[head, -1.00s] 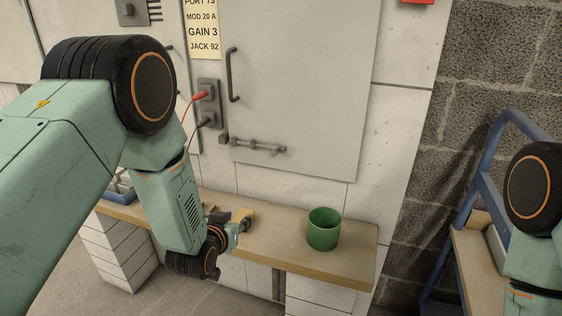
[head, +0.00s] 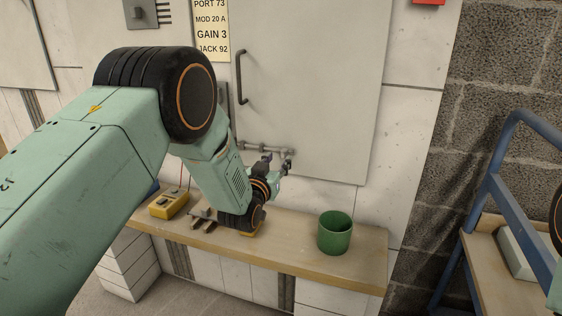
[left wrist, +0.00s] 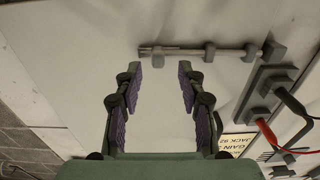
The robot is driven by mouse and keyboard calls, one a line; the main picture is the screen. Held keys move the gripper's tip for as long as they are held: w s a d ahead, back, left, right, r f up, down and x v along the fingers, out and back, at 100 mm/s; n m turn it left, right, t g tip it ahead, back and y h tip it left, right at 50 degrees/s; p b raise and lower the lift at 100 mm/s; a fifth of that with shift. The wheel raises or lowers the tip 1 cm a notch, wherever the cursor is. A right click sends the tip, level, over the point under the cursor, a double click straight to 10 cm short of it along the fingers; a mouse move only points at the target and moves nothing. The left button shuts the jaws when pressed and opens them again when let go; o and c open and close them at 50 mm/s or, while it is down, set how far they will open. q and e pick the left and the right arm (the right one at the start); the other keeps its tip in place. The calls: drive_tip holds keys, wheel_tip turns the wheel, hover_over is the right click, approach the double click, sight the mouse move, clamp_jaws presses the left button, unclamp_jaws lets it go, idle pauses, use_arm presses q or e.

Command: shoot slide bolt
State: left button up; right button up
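The slide bolt (head: 262,148) is a grey bar in brackets, low on the pale cabinet door (head: 310,95). My left forearm and gripper hide part of its surroundings. In the left wrist view the bolt (left wrist: 228,50) runs across the top, with its end and a small knob just beyond the gap between my fingertips. My left gripper (head: 277,163) is in front of the bolt's right end. In the left wrist view my left gripper (left wrist: 160,68) is open, with nothing between its purple-padded fingers. I see no clear contact with the bolt. My right gripper is out of view.
A door handle (head: 240,78) stands above the bolt. In the left wrist view a socket panel (left wrist: 268,90) has red and black leads. A blue frame (head: 490,190) stands at right.

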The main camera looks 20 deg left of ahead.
sight(282, 154)
use_arm(q)
drive_tip(key=shift+w+d, duration=0.25)
drive_tip(key=shift+w, duration=0.85)
drive_tip(key=shift+w+a+b, duration=0.1)
drive_tip(key=shift+w+b, duration=0.3)
drive_tip(key=shift+w, duration=0.1)
drive_tip(key=shift+c, duration=0.2)
clamp_jaws()
